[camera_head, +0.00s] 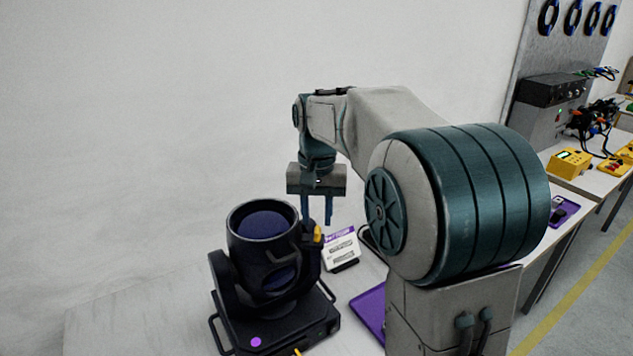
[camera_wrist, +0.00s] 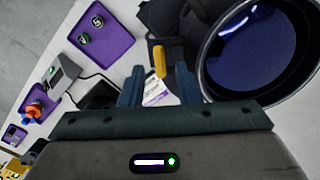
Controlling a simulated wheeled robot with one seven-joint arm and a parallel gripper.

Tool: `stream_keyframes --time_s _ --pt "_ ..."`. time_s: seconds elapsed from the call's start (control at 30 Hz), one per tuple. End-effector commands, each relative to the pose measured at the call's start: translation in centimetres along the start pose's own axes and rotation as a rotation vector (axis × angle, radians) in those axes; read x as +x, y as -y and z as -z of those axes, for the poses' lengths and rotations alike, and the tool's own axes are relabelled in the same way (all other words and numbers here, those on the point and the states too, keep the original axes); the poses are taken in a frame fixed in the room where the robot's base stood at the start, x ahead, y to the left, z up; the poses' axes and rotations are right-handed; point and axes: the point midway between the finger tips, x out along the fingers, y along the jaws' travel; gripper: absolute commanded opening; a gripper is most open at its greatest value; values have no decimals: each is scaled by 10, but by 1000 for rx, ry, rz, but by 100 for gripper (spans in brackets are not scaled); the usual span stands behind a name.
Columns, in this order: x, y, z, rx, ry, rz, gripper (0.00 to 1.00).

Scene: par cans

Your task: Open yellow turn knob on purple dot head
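The purple dot head (camera_head: 262,250) is a black moving-head light on the table, with a purple dot on the front of its base. Its round lens also fills the upper right of the wrist view (camera_wrist: 258,50). The yellow turn knob (camera_head: 318,235) sits on the right side of the head; in the wrist view the knob (camera_wrist: 159,61) lies ahead of the fingertips, roughly between them in the picture. My gripper (camera_head: 317,222) points down beside the head, close to the knob. In the wrist view its two fingers (camera_wrist: 162,84) are apart with nothing between them.
A white and purple card (camera_head: 341,250) stands on the table right of the head. Purple mats (camera_wrist: 104,38) with small round parts and a grey device (camera_wrist: 62,72) lie farther along. A white wall is behind. Yellow boxes (camera_head: 569,163) are on a far right table.

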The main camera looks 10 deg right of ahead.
Motion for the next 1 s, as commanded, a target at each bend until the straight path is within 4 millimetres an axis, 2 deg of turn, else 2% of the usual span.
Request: stream_keyframes --time_s 0.2,0.43,0.63,1.0 --pt "-54 1 1 0 -7 2 30" --pt "-95 1 0 0 -4 2 30" --pt "-110 1 0 0 -1 1 30" --pt "-112 0 -1 -1 -2 1 30"
